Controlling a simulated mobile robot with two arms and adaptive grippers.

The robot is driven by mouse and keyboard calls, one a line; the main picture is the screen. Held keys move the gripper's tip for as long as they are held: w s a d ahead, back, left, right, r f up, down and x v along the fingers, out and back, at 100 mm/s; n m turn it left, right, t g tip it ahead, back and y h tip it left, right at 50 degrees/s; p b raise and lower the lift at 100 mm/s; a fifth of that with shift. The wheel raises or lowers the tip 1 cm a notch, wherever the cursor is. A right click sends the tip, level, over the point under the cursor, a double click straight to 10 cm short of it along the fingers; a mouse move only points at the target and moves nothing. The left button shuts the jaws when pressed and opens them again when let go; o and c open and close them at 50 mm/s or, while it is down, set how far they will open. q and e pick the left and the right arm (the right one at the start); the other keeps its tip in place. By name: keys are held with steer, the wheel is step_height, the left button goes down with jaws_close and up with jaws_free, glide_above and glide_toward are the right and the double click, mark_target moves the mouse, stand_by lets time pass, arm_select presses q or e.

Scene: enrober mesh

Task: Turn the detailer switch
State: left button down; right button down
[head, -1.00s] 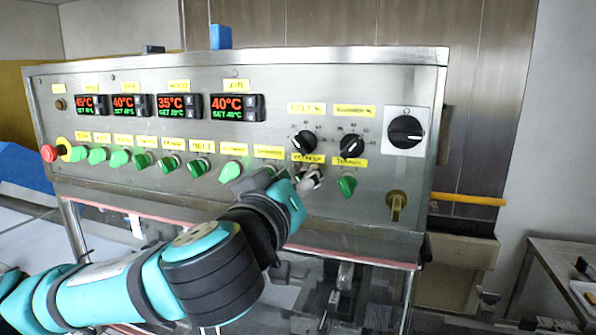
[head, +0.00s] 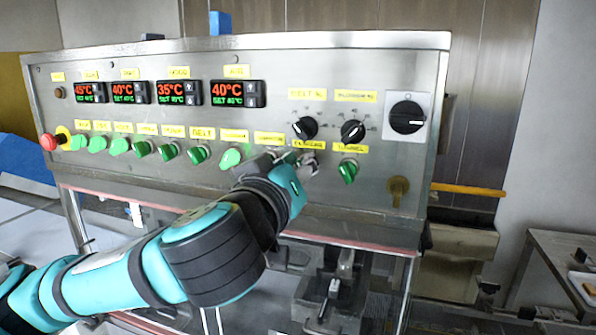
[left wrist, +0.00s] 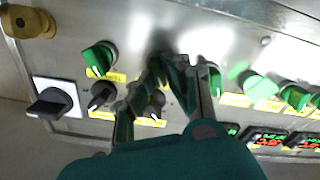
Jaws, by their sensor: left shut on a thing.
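The control panel (head: 150,185) carries a row of green rotary switches under yellow labels; I cannot read which label says detailer. My left gripper (head: 303,163) is at the panel face, left of the rightmost green switch (head: 348,171). In the left wrist view my left gripper (left wrist: 176,66) is shut on a green switch (left wrist: 178,62), which its fingers mostly hide. The rightmost green switch (left wrist: 99,57) is to the left there, and another green switch (left wrist: 215,79) is just right of the fingers. My right gripper is not in view.
Two black knobs (head: 304,128) (head: 352,132) sit just above the gripper. A large black main switch (head: 407,117), a brass-coloured knob (head: 398,188) and a red emergency button (head: 48,142) are on the panel. A side table (head: 565,262) stands at the right.

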arm_select(q)
steer(key=shift+d+m+b, duration=0.15)
steer(key=shift+m+b, duration=1.15)
steer(key=shift+m, duration=1.55)
steer(key=shift+d+m+b, duration=0.1)
steer(key=shift+m+b, duration=1.2)
steer(key=shift+m, duration=1.55)
steer(key=c, duration=1.4)
jaws_free()
steer(key=shift+o, duration=0.2)
steer(key=v, duration=1.2)
